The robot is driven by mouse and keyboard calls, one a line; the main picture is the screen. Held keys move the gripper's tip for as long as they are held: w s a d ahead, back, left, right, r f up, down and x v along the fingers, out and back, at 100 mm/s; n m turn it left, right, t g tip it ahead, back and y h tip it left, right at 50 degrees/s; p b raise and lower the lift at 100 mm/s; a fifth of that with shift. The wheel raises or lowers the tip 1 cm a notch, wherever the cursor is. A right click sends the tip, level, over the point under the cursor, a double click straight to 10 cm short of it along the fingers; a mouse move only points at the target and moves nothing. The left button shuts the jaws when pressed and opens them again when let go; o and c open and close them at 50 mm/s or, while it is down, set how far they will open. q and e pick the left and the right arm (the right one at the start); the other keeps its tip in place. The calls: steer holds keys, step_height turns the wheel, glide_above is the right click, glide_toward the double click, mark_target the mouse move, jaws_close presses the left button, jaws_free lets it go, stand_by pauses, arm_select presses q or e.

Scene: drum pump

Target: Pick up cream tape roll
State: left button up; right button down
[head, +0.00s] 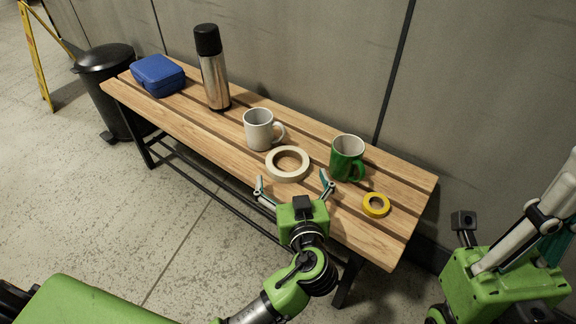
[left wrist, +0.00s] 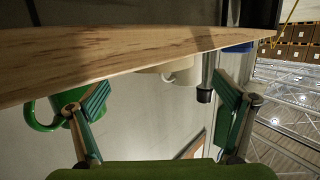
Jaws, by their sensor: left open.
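The cream tape roll (head: 272,170) lies flat on the wooden bench, in front of the white mug and left of the green mug. My left gripper (head: 294,186) is open and empty at the bench's front edge, just in front of the roll, its fingers spread to either side. In the left wrist view the two open fingers (left wrist: 164,103) face the bench edge, with nothing between them; a pale strip there may be the roll, but I cannot tell. My right gripper (head: 520,235) is partly in view at the far right, cut off by the frame, away from the bench.
On the bench (head: 205,128) stand a white mug (head: 258,130), a green mug (head: 345,160), a steel flask (head: 214,80) and a blue box (head: 157,75). A yellow tape roll (head: 376,212) lies at the right. A black bin (head: 108,90) stands left. The wall is close behind.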

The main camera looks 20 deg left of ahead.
mark_target(286, 153)
arm_select(q)
steer(key=b+x, duration=0.2)
steer(key=x, duration=0.3)
steer(key=shift+w+a+f, duration=0.15)
steer(key=shift+w+a, duration=0.05)
steer(key=shift+w, duration=0.1)
steer(key=c, duration=1.2)
